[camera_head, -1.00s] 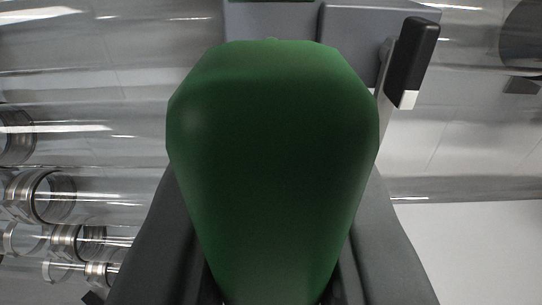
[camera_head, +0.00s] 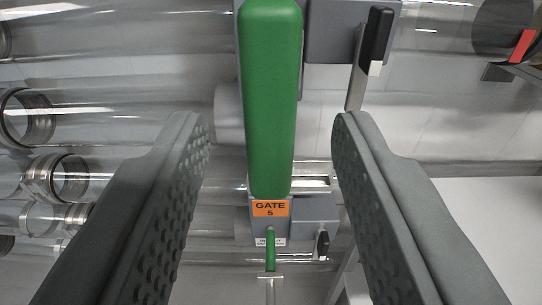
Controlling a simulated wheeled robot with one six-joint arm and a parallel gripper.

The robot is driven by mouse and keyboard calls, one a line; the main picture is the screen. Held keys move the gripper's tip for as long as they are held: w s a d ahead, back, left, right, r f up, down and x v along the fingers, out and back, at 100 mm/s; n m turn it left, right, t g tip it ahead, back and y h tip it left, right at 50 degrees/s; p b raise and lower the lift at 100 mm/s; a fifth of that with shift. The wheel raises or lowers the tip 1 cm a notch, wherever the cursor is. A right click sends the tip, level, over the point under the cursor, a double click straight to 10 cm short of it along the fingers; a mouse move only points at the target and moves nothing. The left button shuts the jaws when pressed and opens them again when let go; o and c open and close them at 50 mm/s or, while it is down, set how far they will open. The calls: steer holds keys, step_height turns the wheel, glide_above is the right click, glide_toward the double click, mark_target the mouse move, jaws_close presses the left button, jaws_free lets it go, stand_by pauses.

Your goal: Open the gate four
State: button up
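A large green handle (camera_head: 270,100) hangs upright near the top centre of the head view. My gripper (camera_head: 268,128) is open, with one dark finger on each side of the handle. Clear gaps show between the handle and both fingers. Below the handle's lower end, an orange label reading GATE 5 (camera_head: 270,208) sits on a grey box further off. A smaller green handle (camera_head: 270,248) hangs below that label. No label reading gate four can be seen.
Clear tubes with metal rings (camera_head: 28,118) run across the left. A black-handled lever (camera_head: 377,35) on a metal bar stands upper right, near the right finger. A smaller black lever (camera_head: 322,244) is lower down. A pale blank surface lies at lower right.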

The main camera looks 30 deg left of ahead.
steer(key=v, duration=1.1)
steer(key=shift+s, duration=0.15)
steer(key=shift+d, duration=0.2)
steer(key=s+d+r+m+t+h, duration=0.2)
steer(key=s+d+r+h, duration=0.25)
steer(key=r, duration=0.35)
steer(key=s+d+r+m+t+h, duration=0.1)
steer(key=s+d+r+m+h, duration=0.15)
steer(key=s+r, duration=0.4)
steer(key=s+d+r+m+h, duration=0.1)
steer(key=s+r, duration=0.3)
steer(key=s, duration=0.4)
steer(key=s+d+r+m+h, duration=0.1)
steer(key=s+r, duration=0.3)
steer(key=s, duration=0.5)
steer(key=shift+d+r+g+h, duration=0.15)
steer(key=shift+d+g+h, duration=0.15)
steer(key=shift+d+h, duration=0.35)
